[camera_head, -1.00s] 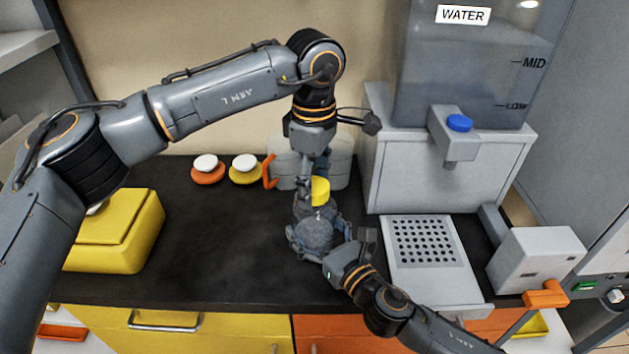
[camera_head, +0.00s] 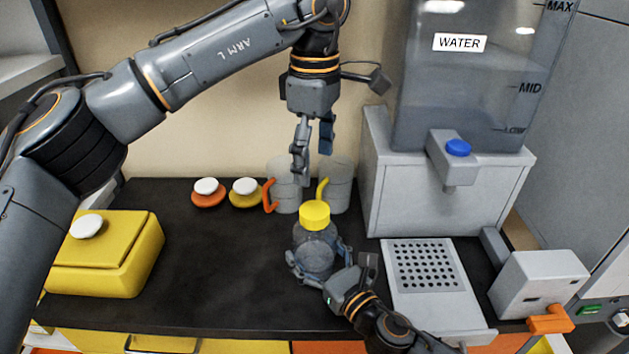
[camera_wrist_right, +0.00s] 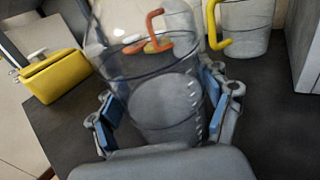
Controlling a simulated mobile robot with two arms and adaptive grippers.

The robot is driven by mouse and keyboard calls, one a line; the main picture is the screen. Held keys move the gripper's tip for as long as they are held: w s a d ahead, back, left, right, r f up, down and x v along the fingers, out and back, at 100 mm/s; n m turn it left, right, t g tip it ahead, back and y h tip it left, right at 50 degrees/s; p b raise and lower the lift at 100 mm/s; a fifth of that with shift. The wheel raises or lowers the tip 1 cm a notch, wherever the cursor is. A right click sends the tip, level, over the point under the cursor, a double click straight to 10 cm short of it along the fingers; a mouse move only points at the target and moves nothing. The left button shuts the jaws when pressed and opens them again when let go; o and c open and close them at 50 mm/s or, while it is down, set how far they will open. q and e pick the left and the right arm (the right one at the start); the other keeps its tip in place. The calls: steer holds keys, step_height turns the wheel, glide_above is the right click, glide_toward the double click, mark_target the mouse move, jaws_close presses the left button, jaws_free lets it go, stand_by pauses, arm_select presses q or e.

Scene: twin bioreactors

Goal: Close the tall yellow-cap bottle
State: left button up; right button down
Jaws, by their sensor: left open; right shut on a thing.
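The tall bottle (camera_head: 317,240) is clear grey and stands upright on the dark worktop. Its yellow cap (camera_head: 314,216) sits on the top; whether it is fully tightened I cannot tell. My right gripper (camera_head: 319,269) is shut around the bottle's body, from the front. In the right wrist view the clear bottle (camera_wrist_right: 165,105) is between the blue finger pads of my right gripper (camera_wrist_right: 160,112); the cap is out of that view. My left gripper (camera_head: 314,150) is open and empty, pointing down, above and apart from the cap.
Behind the bottle stand two grey mugs, one with an orange handle (camera_head: 269,196), one with a yellow handle (camera_head: 322,192). The water dispenser (camera_head: 420,185) and perforated tray (camera_head: 391,290) are right. A yellow box (camera_head: 105,265) is left, with free worktop between.

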arm_select(q)
steer(key=shift+r, duration=0.75)
arm_select(e)
jaws_free()
steer(key=v, duration=1.2)
